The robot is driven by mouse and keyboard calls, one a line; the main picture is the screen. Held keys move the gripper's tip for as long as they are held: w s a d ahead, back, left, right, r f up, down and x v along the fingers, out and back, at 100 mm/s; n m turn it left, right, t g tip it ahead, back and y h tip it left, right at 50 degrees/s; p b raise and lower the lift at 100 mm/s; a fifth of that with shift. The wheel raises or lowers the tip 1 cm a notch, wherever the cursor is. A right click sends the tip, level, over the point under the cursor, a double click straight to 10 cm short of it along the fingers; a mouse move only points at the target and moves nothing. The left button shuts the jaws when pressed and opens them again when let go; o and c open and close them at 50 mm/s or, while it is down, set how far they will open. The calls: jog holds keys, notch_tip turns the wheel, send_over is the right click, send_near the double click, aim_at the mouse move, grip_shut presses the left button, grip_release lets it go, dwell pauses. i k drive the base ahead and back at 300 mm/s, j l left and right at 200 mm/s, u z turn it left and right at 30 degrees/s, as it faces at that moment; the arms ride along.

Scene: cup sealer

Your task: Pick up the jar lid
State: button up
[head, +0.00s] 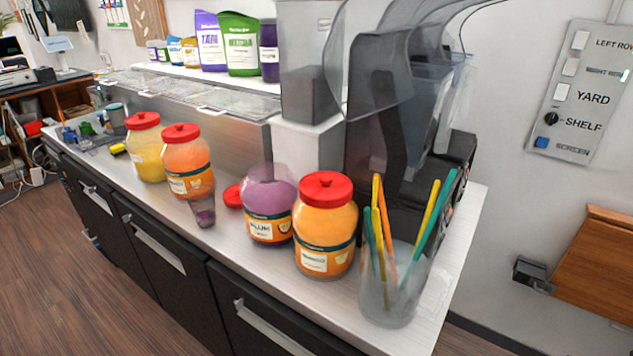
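A red jar lid (233,196) lies on the counter just left of the purple jar (268,205), whose top has no red lid on it. The jar partly hides the lid's right side. An orange jar with a red lid (325,186) stands to the right of the purple jar. Two more lidded jars, one orange (188,160) and one yellow (146,148), stand further left. My gripper is not in view.
A small purple cup (203,210) stands left of the loose lid, near the counter's front edge. A clear container of colored straws (388,290) stands at the right end. A dark machine (385,120) and a steel topping case (225,140) line the back.

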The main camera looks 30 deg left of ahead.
aim_at(231, 196)
jog(key=u, duration=1.65)
jog(key=i+j+z, duration=0.25)
jog(key=i+j, duration=0.2)
jog(key=i+j+z, duration=0.15)
jog(key=j, duration=0.25)
jog(key=i+j+z, duration=0.15)
jog(key=i+j, duration=0.15)
jog(key=i+j+z, duration=0.1)
jog(key=j, duration=0.25)
jog(key=i+j+z, duration=0.25)
jog(key=i+j, duration=0.15)
jog(key=j, duration=0.35)
jog(key=i+j+z, duration=0.15)
jog(key=j, duration=0.2)
